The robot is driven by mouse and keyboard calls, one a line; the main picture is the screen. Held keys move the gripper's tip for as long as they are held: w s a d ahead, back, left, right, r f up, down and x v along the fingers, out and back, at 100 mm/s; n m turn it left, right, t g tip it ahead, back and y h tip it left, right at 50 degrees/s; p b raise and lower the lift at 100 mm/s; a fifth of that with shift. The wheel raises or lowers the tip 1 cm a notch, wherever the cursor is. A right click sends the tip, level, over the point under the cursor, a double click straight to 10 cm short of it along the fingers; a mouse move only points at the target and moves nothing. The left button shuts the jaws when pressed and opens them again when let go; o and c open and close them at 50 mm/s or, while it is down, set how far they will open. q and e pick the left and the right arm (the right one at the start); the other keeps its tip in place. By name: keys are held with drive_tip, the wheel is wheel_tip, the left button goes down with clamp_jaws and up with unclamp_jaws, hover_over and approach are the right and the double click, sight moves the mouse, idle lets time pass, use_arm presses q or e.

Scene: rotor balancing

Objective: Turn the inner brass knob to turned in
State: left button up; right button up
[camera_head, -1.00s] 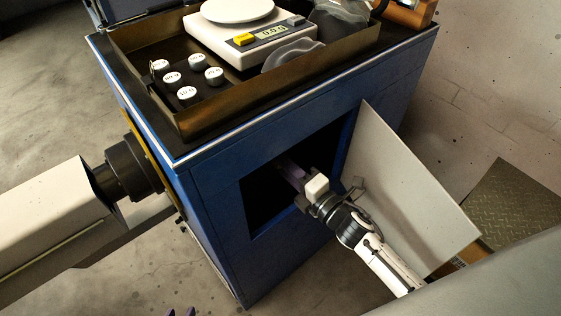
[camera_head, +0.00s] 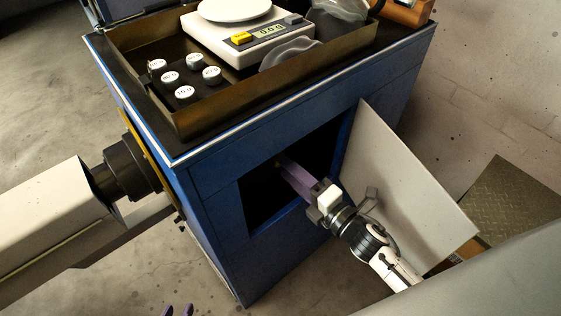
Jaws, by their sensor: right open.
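The blue cabinet (camera_head: 215,215) has a dark square opening (camera_head: 262,205) in its front. My right gripper (camera_head: 284,167) reaches into this opening with its purple fingers and is open. A small pale spot shows in the dark by its fingertips; I cannot tell whether it is the inner brass knob. No knob can be made out clearly, as the inside is very dark.
A pale door panel (camera_head: 410,190) stands open right of the opening, close to my right wrist. On top, a brown tray (camera_head: 135,75) holds a scale (camera_head: 250,45) and several white-topped weights (camera_head: 184,93). A dark cylindrical part (camera_head: 125,165) juts from the cabinet's left side.

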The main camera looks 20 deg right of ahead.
use_arm(q)
drive_tip(key=shift+s+f, duration=0.15)
drive_tip(key=shift+s, duration=0.2)
use_arm(e)
drive_tip(key=v, duration=0.6)
drive_tip(key=shift+s, duration=0.15)
